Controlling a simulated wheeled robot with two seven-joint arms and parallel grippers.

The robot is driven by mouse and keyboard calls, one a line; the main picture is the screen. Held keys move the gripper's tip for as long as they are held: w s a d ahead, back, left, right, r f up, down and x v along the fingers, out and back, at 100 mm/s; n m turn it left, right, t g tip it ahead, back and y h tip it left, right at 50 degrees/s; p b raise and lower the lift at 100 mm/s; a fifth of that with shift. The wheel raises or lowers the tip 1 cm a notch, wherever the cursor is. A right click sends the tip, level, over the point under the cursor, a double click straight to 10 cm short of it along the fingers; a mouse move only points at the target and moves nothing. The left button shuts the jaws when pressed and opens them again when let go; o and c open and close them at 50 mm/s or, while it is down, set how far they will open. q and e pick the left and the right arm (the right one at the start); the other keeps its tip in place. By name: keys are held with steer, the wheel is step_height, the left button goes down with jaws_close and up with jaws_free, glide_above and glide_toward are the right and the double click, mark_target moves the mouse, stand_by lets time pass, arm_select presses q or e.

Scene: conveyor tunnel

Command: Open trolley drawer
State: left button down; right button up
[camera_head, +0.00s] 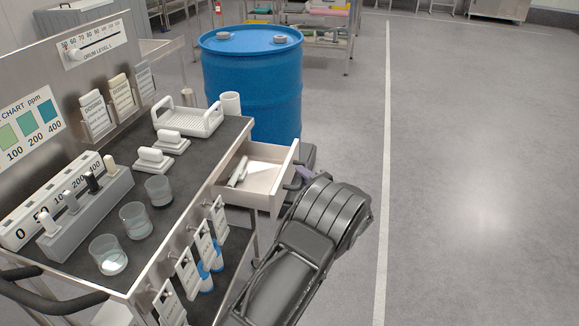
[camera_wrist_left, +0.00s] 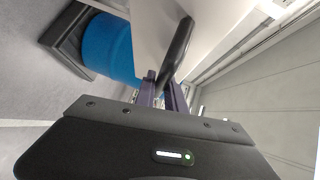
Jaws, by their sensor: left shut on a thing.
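The trolley (camera_head: 195,150) has a dark top and stands at the left of the head view. Its white drawer (camera_head: 240,199) is pulled out on the right side, and a few light items (camera_head: 238,172) lie inside. My left gripper (camera_head: 304,173) is at the drawer's outer front, mostly hidden behind my dark arm. In the left wrist view, the purple fingers of my left gripper (camera_wrist_left: 161,84) are shut on the black drawer handle (camera_wrist_left: 178,48), in front of the white drawer front (camera_wrist_left: 150,30). My right gripper is not in view.
A blue drum (camera_head: 252,95) stands just behind the open drawer. Beakers (camera_head: 158,190), a white rack (camera_head: 188,120) and a grey block with plugs (camera_head: 85,210) sit on the trolley top. Tags (camera_head: 187,272) hang along its side. The floor at right is clear.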

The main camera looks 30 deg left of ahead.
arm_select(q)
steer(key=shift+w+d+f, duration=0.1)
steer(key=shift+w+d, duration=0.1)
steer(key=shift+d, duration=0.4)
steer(key=shift+w+d, duration=0.15)
steer(key=shift+d, duration=0.4)
steer(key=c, duration=1.4)
jaws_free()
steer(key=v, duration=0.7)
steer(key=shift+s+d+p, duration=0.2)
steer(key=shift+d+p, duration=0.1)
steer(key=shift+d, duration=0.05)
